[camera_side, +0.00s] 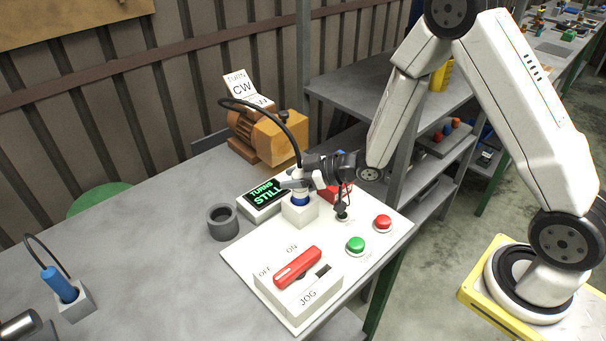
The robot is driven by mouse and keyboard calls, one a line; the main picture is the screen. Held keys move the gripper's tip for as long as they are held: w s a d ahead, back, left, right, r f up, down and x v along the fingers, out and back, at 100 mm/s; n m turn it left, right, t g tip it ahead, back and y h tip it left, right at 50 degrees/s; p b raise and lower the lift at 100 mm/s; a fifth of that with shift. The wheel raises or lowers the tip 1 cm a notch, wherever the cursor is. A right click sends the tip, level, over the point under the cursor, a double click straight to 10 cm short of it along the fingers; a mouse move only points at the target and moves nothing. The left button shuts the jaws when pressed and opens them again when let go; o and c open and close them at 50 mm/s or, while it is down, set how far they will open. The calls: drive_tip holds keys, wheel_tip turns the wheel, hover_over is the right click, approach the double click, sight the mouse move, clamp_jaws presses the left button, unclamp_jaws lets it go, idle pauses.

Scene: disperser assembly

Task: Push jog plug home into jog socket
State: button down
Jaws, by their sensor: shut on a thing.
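The jog plug (300,199) shows as a blue piece with a pale part above it, and a black cable rises from its top. It stands upright over the white jog socket (299,212), a small block on the white panel. Its lower end meets or enters the top of the socket; how deep it sits cannot be told. My gripper (296,184) comes in from the right and is shut on the plug, hiding its upper part.
A display (264,196) reading "TURNS STILL" sits behind the socket. A red JOG lever (298,267), green button (356,245) and red button (383,223) are on the panel (240,262). A grey ring (222,222), orange motor (268,137) and another blue plug (60,284) stand nearby.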

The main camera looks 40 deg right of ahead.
drive_tip(key=shift+f, duration=0.75)
drive_tip(key=shift+c, duration=0.3)
unclamp_jaws()
drive_tip(key=shift+s+d, duration=0.1)
drive_tip(key=shift+s, duration=0.05)
drive_tip(key=v, duration=0.7)
drive_tip(key=shift+s, duration=0.15)
drive_tip(key=shift+d+r, duration=0.15)
idle(0.4)
drive_tip(key=s+d+r+m+g+h, duration=0.1)
drive_tip(key=s+r+m+g+h, duration=0.1)
drive_tip(key=s, duration=0.5)
drive_tip(key=s+d+r+m+g+h, duration=0.1)
drive_tip(key=s+r+m+g+h, duration=0.1)
drive_tip(key=s+m+g+h, duration=0.2)
drive_tip(key=s+g+h, duration=0.1)
drive_tip(key=s+g, duration=0.1)
drive_tip(key=shift+s+d+m+g, duration=0.15)
drive_tip(key=shift+s+m+g, duration=0.15)
drive_tip(key=shift+s+m, duration=0.1)
